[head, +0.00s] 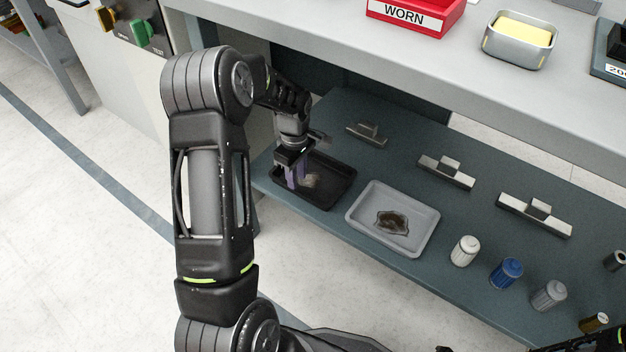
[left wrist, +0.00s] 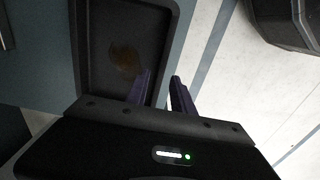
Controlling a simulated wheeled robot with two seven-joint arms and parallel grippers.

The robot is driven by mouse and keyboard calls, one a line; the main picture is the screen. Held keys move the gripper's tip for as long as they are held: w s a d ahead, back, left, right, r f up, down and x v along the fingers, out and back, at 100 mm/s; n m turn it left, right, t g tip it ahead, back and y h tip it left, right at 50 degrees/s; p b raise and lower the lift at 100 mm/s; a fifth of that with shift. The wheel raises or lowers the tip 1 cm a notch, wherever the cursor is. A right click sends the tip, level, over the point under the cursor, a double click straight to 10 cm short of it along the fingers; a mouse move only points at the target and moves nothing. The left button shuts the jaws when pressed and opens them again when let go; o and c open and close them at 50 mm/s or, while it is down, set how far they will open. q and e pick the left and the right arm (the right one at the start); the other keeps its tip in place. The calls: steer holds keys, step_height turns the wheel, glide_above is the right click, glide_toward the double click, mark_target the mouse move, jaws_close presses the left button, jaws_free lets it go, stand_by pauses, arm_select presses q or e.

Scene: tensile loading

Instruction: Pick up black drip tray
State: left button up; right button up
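The black drip tray (head: 330,193) lies on the lower grey-blue shelf near its left end, with a small brownish stain inside. My left gripper (head: 297,180) points down at the tray's left side. In the left wrist view the tray (left wrist: 125,25) shows from above, and the fingers (left wrist: 160,90) stand apart, one over the tray's inside and one beyond its wall. The tray's wall runs between them; I cannot tell whether they touch it. My right gripper cannot be made out; only a dark part of that arm shows at the bottom right.
A grey tray (head: 421,247) with a dark stain lies just right of the black one. Several filter-like cylinders, including a blue one (head: 505,272), and metal blocks (head: 445,172) stand farther right. The upper bench (head: 400,65), with a red WORN bin (head: 415,14), overhangs the shelf.

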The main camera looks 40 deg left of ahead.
arm_select(q)
steer(key=shift+f, duration=0.2)
step_height(320, 180, down, 5)
steer(key=b, duration=0.2)
steer(key=shift+b, duration=0.3)
steer(key=shift+c, duration=0.2)
jaws_close()
stand_by(0.4)
stand_by(1.1)
